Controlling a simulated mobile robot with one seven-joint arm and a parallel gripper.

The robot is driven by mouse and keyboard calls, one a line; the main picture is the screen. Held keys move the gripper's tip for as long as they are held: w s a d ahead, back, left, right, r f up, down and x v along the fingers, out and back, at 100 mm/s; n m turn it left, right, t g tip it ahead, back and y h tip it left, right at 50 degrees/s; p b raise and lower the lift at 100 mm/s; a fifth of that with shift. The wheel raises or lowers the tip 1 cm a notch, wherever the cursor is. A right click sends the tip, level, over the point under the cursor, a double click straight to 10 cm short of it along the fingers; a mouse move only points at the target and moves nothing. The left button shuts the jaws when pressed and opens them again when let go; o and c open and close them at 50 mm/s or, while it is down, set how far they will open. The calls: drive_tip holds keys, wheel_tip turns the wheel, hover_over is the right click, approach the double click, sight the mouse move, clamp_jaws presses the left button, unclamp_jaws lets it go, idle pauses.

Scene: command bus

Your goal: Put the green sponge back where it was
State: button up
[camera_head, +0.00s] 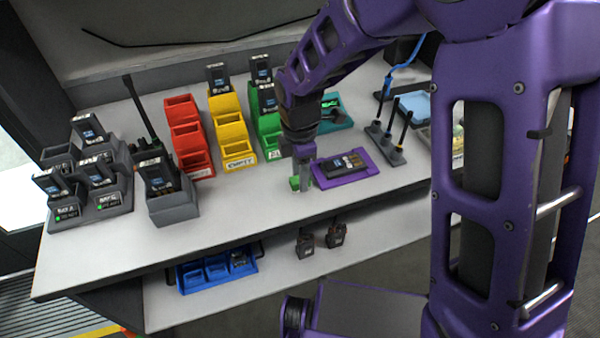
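The green sponge (295,184) shows as a small green piece at the fingertips of my gripper (300,176), in the middle of the head view. My gripper points down over the bench and appears shut on the sponge. The fingers hide part of the sponge. I cannot tell whether it touches the bench top. It is just left of the purple tray (369,176), which holds a dark battery pack (344,164).
Red bins (203,160), yellow bins (239,148) and green bins (267,141) stand behind and left. Chargers with batteries (90,201) stand far left. A teal tray (345,122) and dark rack (386,153) are at the right. The bench front (245,225) is clear.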

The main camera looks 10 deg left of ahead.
drive_tip(key=shift+o, duration=1.3)
drive_tip(key=shift+r, duration=0.15)
wheel_tip(320, 180, up, 12)
drive_tip(key=p, duration=0.2)
drive_tip(key=shift+r+p, duration=0.15)
drive_tip(key=shift+p, duration=0.15)
